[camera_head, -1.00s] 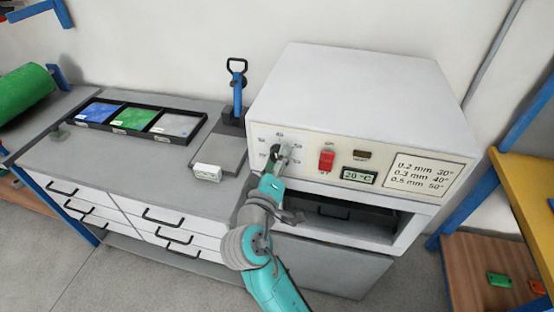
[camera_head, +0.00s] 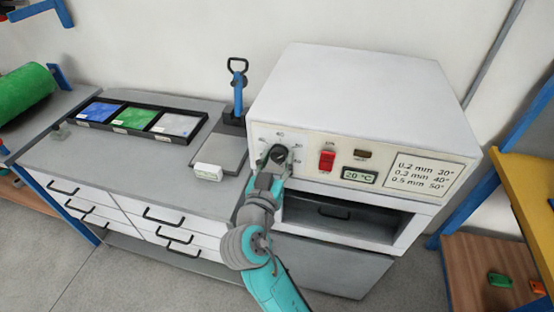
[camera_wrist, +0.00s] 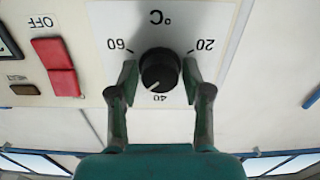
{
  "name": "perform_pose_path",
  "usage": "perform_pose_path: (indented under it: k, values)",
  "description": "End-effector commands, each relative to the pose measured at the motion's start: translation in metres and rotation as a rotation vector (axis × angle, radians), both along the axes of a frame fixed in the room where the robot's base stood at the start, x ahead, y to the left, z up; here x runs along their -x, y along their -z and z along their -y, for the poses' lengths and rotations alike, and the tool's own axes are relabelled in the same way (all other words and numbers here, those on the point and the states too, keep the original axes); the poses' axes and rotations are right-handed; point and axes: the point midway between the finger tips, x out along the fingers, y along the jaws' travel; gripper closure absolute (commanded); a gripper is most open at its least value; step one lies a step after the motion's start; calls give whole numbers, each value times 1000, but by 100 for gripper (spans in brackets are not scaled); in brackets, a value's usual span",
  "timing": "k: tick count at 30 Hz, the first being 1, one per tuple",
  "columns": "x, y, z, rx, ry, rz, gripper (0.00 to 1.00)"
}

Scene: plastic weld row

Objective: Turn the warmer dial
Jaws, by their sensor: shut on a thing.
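The warmer dial (camera_head: 278,153) is a round black knob on the front panel of the white warmer (camera_head: 350,95). In the wrist view, which is upside down, the dial (camera_wrist: 159,67) sits between the numbers 60 and 20, and its white mark points close to 40. My gripper (camera_head: 277,166) is at the dial from the front. In the wrist view the two fingers of my gripper (camera_wrist: 159,78) stand one on each side of the knob, shut on it. The display (camera_head: 359,175) reads 20 °C.
A red switch (camera_head: 327,160) is right of the dial, with OFF beside it in the wrist view. A card (camera_head: 425,173) lists thicknesses and temperatures. An open bay (camera_head: 340,213) lies below the panel. The bench (camera_head: 110,160) at left holds a tray of coloured sheets.

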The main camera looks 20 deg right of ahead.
Motion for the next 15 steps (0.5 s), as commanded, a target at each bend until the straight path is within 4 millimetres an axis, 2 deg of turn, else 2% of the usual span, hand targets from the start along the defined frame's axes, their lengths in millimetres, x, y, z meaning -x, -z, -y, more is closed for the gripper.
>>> perform_pose_path:
  k: [6, 15]
  values:
    - [0, 3, 0, -110, 1, 73, 86]
    - [0, 3, 0, -187, 2, 129, 86]
